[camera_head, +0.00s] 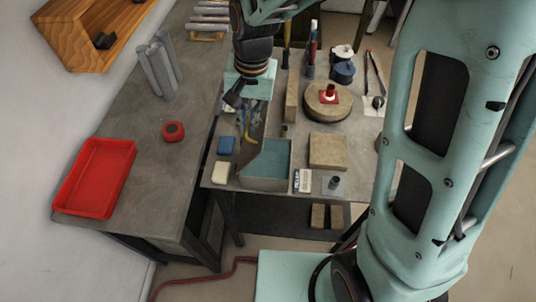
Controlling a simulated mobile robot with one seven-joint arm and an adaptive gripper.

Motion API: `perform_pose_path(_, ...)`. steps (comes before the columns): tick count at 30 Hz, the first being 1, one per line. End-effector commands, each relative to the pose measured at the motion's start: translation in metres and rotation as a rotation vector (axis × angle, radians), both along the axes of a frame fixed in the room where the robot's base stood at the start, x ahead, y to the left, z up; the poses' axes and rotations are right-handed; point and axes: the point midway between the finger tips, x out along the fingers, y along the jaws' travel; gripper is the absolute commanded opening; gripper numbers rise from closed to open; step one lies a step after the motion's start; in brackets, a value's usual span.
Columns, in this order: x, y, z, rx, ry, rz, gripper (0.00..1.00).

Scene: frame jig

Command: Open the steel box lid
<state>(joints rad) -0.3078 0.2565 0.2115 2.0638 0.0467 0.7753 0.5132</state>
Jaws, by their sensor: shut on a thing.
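The steel box (265,184) stands near the front left of the right-hand bench, with its teal inside showing from above. Its lid (256,122) is raised and tilted up on the box's left side, seen nearly edge-on. My gripper (236,99) reaches down from the top of the picture to the upper part of the lid and is shut on it. The fingertips are small and dark here, so the exact contact is hard to see.
A blue block (226,145) and a cream block (221,172) lie left of the box. A wooden block (328,151) and a round wooden disc (326,108) lie to its right. A red tray (97,178) and red tape measure (173,131) sit on the left bench. My arm covers the right side.

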Motion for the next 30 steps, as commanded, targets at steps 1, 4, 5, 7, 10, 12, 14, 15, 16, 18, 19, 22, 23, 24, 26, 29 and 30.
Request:
perform_pose_path(1, 0.0, 0.0, 0.0, 0.0, 0.0, 0.003, 0.0)
perform_pose_path(4, 0.0, 0.0, 0.0, 0.0, 0.0, 0.003, 0.0)
perform_pose_path(5, 0.0, 0.0, 0.0, 0.0, 0.0, 0.003, 0.0)
perform_pose_path(7, 0.0, 0.002, 0.0, 0.0, 0.0, 0.004, 0.0)
perform_pose_path(10, 0.001, 0.009, 0.001, 0.0, -0.002, 0.006, 0.0)
perform_pose_path(12, 0.001, 0.016, 0.002, 0.0, -0.002, 0.007, 0.0)
perform_pose_path(14, 0.001, 0.021, 0.003, 0.0, -0.001, 0.007, 0.0)
perform_pose_path(15, 0.001, 0.024, 0.003, 0.0, -0.001, 0.006, 0.0)
perform_pose_path(16, 0.001, 0.025, 0.003, 0.0, 0.0, 0.005, 0.0)
perform_pose_path(18, 0.001, 0.027, 0.003, -0.001, 0.0, 0.004, 0.0)
perform_pose_path(19, 0.001, 0.027, 0.003, -0.001, 0.0, 0.004, 0.0)
perform_pose_path(22, 0.001, 0.026, 0.003, 0.0, 0.0, 0.004, 0.0)
perform_pose_path(23, 0.001, 0.026, 0.003, 0.0, -0.001, 0.004, 0.0)
perform_pose_path(24, 0.001, 0.026, 0.003, 0.0, -0.001, 0.004, 0.0)
perform_pose_path(26, 0.001, 0.028, 0.003, 0.0, 0.0, 0.004, 0.0)
perform_pose_path(29, 0.001, 0.035, 0.002, 0.0, 0.0, 0.005, 0.0)
perform_pose_path(30, 0.001, 0.038, 0.002, 0.0, 0.0, 0.005, 0.0)
